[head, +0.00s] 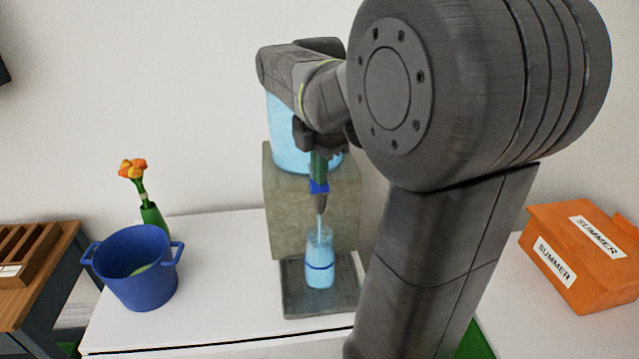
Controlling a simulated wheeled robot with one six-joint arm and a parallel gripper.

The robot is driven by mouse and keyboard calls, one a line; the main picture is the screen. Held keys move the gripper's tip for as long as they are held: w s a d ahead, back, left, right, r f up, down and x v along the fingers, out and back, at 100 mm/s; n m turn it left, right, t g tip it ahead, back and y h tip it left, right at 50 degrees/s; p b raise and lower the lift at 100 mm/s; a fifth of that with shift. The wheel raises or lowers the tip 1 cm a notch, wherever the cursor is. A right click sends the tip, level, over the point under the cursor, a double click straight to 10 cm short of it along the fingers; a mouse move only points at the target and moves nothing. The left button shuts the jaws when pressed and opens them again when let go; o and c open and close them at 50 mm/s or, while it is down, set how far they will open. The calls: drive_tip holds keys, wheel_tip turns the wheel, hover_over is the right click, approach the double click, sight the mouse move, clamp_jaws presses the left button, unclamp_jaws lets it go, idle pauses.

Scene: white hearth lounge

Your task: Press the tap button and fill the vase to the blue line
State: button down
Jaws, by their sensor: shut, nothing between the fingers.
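The tap (320,202) juts from the front of a stone-coloured block, with a blue button (319,187) on top. My gripper (318,170) is shut and empty, pointing down at the button. Its tips appear to touch the button, though the contact is small in view. A thin light-blue stream runs from the tap into the vase (320,262). The clear vase stands upright under the tap and has a dark blue line (319,267) around it. Light-blue water is in the vase; its surface looks near the line, but the exact level is hard to tell.
The vase stands on a grey tray (292,307). A light-blue tank (287,145) sits on the stone block (283,210), partly behind my arm. A blue pot (137,275) and a green vase with orange flowers (153,215) stand left. An orange SUMMER box (570,285) is right.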

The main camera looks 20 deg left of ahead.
drive_tip(key=shift+f, duration=0.1)
idle(0.3)
wheel_tip(320, 180, up, 7)
drive_tip(key=p, duration=0.7)
wheel_tip(320, 180, down, 6)
drive_tip(key=b, duration=0.6)
drive_tip(key=shift+f, duration=0.1)
